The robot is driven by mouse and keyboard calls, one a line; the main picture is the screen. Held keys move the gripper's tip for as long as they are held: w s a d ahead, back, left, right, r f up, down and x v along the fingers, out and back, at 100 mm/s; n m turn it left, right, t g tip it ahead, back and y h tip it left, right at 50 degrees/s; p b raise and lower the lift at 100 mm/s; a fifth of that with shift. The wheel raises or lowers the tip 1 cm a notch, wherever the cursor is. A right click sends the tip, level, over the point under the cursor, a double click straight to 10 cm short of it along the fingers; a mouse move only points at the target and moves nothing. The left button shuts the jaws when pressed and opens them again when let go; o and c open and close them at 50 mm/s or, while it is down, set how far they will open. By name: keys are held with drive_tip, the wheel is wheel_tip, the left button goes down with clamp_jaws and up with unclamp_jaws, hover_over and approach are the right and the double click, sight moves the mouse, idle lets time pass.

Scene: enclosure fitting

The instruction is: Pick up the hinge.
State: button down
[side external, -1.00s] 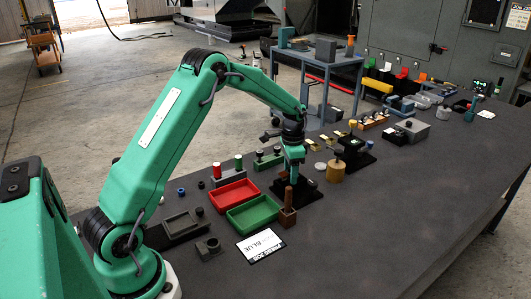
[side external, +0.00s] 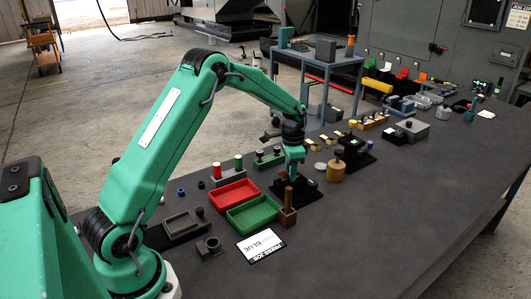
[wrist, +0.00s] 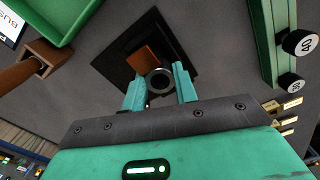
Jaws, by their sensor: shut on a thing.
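My gripper (side external: 294,173) points down over a black square base (side external: 312,189) on the dark bench. In the wrist view its two green fingers (wrist: 161,87) are shut on a dark round-ended part (wrist: 160,79) with a grey centre. A flat orange-brown piece (wrist: 143,59) shows just beyond this part, above the black base; I cannot tell whether the two are joined. I cannot tell from its shape whether the held part is the hinge. Several small brass pieces (side external: 316,143) lie in a row behind the gripper and show at the right of the wrist view (wrist: 290,110).
A green tray (side external: 253,212) and a red tray (side external: 234,194) lie left of the gripper. A brown block (side external: 288,217) with an upright handle stands close in front. A brass cylinder with a black knob (side external: 336,172) stands to the right. The bench's front right is clear.

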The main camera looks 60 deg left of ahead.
drive_tip(key=shift+r, duration=0.1)
drive_tip(key=shift+r, duration=0.75)
wheel_tip(320, 180, up, 2)
drive_tip(key=shift+r, duration=0.2)
drive_tip(key=s+d+r, duration=0.3)
drive_tip(key=d+r, duration=0.4)
drive_tip(key=d, duration=0.4)
drive_tip(key=shift+s+d, duration=0.1)
drive_tip(key=shift+s, duration=0.05)
drive_tip(key=shift+r, duration=0.1)
